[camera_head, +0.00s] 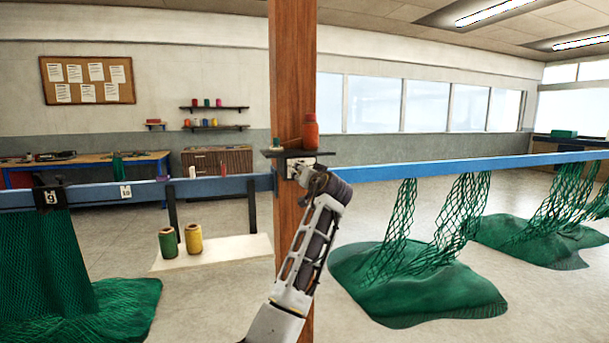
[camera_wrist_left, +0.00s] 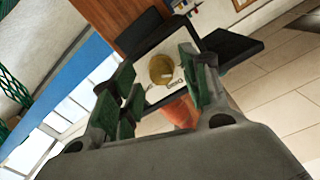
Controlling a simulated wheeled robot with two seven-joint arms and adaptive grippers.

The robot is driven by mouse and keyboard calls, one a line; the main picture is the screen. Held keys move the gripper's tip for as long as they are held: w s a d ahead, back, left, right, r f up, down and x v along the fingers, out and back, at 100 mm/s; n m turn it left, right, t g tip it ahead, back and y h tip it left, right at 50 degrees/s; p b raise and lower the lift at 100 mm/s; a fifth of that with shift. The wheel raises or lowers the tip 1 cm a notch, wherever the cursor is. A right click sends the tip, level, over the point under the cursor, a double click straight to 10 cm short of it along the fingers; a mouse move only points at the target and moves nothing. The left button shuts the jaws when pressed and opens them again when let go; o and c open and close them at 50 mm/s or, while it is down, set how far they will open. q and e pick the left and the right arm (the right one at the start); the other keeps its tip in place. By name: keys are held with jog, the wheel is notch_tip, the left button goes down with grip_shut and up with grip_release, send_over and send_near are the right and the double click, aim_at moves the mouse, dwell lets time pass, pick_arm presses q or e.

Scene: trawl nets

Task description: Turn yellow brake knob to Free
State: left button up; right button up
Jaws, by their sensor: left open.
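The yellow brake knob (camera_wrist_left: 162,68) is round and sits on a white plate with small dark marks too blurred to read. In the left wrist view it lies between the fingertips of my left gripper (camera_wrist_left: 158,82), which is open with green pads on either side. I cannot tell whether the pads touch the knob. In the head view my left gripper (camera_head: 304,174) is at the wooden post, just under a small dark shelf, and the knob is hidden. My right gripper is not in view.
A blue rail (camera_head: 420,169) with hanging green nets runs to the right. Green and yellow spools (camera_head: 193,239) stand on a pale board at left.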

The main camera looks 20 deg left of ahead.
pick_arm(q)
jog(key=v, duration=1.1)
dwell(0.5)
